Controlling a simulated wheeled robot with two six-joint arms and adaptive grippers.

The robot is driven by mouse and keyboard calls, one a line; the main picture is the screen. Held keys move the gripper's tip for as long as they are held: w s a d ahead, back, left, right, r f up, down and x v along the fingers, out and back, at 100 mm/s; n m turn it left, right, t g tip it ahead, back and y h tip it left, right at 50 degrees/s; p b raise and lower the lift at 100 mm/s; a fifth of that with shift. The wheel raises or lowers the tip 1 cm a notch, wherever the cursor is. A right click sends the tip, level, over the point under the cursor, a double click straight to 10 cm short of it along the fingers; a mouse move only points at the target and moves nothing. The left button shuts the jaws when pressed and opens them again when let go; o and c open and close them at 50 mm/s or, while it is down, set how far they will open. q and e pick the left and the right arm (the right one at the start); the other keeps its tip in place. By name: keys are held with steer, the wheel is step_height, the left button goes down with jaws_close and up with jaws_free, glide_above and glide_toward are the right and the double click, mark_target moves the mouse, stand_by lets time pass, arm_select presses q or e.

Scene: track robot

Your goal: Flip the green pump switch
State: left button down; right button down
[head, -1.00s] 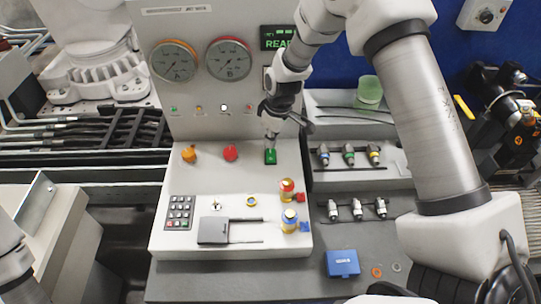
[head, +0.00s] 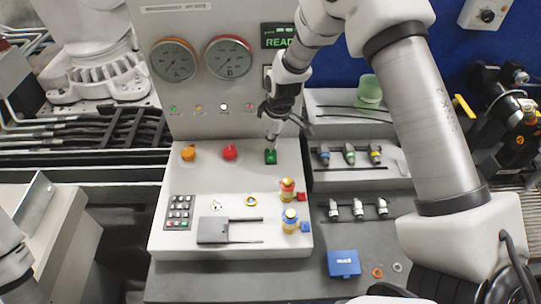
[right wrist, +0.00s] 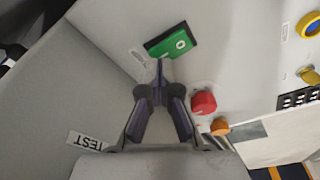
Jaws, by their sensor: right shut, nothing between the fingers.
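The green pump switch (head: 271,157) sits at the back right of the light control panel's sloped top. It also shows in the right wrist view as a green plate with a white rocker (right wrist: 180,43). My right gripper (head: 272,138) points down at the switch from above. Its fingers are shut and empty, and in the right wrist view the fingertips (right wrist: 159,66) are close to the switch's edge. I cannot tell whether they touch it. My left gripper is not in view; only part of my left arm shows at the lower left.
A red knob (head: 230,152) and an orange knob (head: 189,153) stand left of the switch. Two gauges and a green display (head: 279,37) are on the upright panel behind. A keypad (head: 179,212) and red and blue capped fittings are nearer. Connectors on racks lie to the right.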

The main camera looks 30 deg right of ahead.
steer(key=shift+f+b, duration=0.55)
steer(key=shift+f, duration=0.25)
step_height(320, 180, up, 7)
steer(key=p, duration=0.5)
steer(key=shift+r+p, duration=0.1)
steer(key=shift+p, duration=0.2)
stand_by(0.5)
